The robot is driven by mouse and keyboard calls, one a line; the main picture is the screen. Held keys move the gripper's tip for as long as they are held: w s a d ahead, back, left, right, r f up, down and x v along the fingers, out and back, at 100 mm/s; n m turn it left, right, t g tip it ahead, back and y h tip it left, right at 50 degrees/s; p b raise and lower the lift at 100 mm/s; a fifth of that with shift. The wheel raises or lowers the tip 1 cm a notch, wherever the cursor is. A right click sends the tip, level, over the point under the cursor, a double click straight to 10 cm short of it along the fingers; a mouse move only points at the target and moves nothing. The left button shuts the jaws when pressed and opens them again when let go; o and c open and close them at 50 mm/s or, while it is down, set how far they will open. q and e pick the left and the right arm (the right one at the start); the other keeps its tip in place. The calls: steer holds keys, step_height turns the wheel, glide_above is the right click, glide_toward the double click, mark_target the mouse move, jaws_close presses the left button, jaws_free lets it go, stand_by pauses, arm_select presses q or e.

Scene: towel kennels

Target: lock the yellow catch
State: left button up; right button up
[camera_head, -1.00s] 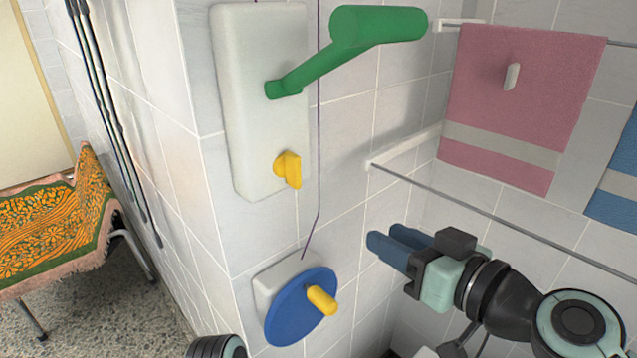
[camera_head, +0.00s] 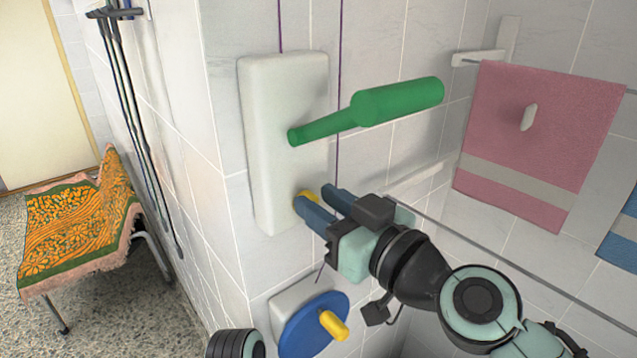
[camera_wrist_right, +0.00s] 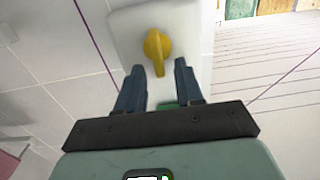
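The yellow catch (camera_head: 306,194) is on the lower part of a white wall plate (camera_head: 262,150), mostly hidden behind my right gripper in the head view. The right wrist view shows the catch (camera_wrist_right: 157,45) as a round knob with a tab pointing down the picture. My right gripper (camera_head: 313,196) is at the catch with its blue fingers apart. In the wrist view the tab's end appears between the two fingertips (camera_wrist_right: 160,68); I cannot tell whether they touch it. My left gripper is not in view.
A pink towel (camera_head: 530,140) hangs on a rail to the right. A patterned cloth-covered bench (camera_head: 75,240) stands at left.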

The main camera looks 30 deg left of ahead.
steer(key=shift+w+a, duration=0.2)
steer(key=shift+a, duration=0.35)
jaws_close()
